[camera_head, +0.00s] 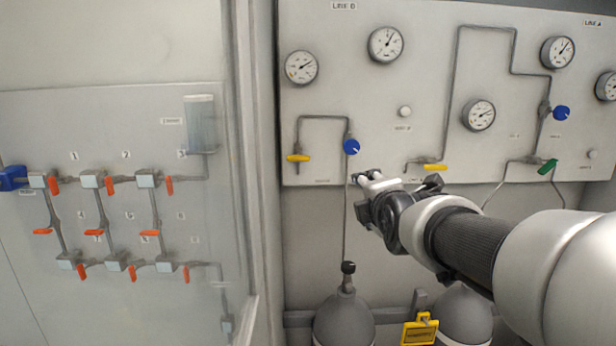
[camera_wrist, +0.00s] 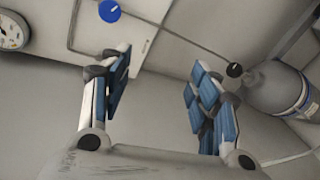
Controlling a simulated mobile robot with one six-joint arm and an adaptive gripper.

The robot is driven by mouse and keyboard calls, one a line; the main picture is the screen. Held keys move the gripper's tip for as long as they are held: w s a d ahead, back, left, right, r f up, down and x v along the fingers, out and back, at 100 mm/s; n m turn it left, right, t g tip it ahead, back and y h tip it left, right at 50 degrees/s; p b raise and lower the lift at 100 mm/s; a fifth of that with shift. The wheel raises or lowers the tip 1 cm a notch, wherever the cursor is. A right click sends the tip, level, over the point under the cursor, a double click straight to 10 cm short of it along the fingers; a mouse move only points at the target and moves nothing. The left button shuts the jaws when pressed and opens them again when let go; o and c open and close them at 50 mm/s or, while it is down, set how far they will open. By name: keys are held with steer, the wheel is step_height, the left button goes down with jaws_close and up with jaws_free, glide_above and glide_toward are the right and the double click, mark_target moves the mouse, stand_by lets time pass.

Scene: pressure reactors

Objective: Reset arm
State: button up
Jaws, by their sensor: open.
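My gripper (camera_head: 362,178) is at the end of my arm, which reaches in from the right in the head view. Its fingertips are in front of the lower edge of the gauge panel (camera_head: 375,100), just below a blue knob (camera_head: 351,146). In the wrist view my gripper (camera_wrist: 160,80) shows two blue-padded fingers set wide apart, with nothing between them. The blue knob (camera_wrist: 109,11) shows there at the top left, apart from the fingers. My arm hides part of the panel's lower right and the wall below it.
Gas cylinders (camera_head: 345,320) stand below the panel; one cylinder (camera_wrist: 283,88) shows at the right in the wrist view. A yellow tag (camera_head: 419,330) hangs between them. At the left, a clear pane covers pipes with several red-handled valves (camera_head: 93,181). A vertical frame (camera_head: 250,150) separates both areas.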

steer(key=s+f+m+g, duration=0.3)
steer(key=s+f+m, duration=0.3)
steer(key=s, duration=0.6)
steer(key=s+f+m+g, duration=0.3)
steer(key=s+f+m, duration=0.3)
steer(key=s, duration=0.6)
steer(key=s+f+m+g, duration=0.4)
steer(key=s+f+m, duration=0.2)
steer(key=s, duration=0.6)
steer(key=m, duration=0.2)
steer(key=shift+f+m, duration=0.3)
steer(key=shift+d, duration=0.1)
